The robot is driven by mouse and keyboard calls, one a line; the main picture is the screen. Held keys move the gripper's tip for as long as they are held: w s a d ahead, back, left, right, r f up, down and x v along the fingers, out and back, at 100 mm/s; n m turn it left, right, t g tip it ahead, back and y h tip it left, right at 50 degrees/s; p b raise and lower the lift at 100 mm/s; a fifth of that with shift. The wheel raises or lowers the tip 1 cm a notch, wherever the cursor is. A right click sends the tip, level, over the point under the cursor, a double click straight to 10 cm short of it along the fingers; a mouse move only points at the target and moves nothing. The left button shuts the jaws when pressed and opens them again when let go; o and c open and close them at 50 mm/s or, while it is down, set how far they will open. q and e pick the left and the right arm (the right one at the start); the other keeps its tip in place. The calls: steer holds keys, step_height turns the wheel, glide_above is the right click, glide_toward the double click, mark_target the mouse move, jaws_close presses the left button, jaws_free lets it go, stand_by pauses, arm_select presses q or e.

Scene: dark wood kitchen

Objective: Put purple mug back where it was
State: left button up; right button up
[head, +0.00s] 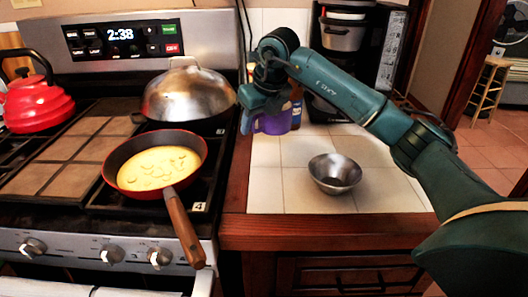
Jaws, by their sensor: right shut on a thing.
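The purple mug (276,123) is at the back left of the white tiled counter (274,186), close to the stove's right edge. My right gripper (249,121) reaches in from the right and is shut on the mug's left side. The gripper's wrist hides the mug's upper part. The mug looks upright; I cannot tell whether its base touches the tiles. My left gripper is not in view.
A metal bowl (335,172) stands mid-counter. A brown bottle (297,106) and a coffee machine (341,62) are behind. On the stove are a red skillet (113,179) of yellow food, a domed lid (187,94) and a red kettle (36,105). The counter front is clear.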

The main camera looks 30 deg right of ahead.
step_height(320, 180, down, 7)
steer(key=shift+r, duration=0.15)
stand_by(0.4)
steer(key=shift+f+b, duration=0.2)
steer(key=shift+b, duration=0.1)
steer(key=o, duration=1.3)
steer(key=shift+r, duration=0.1)
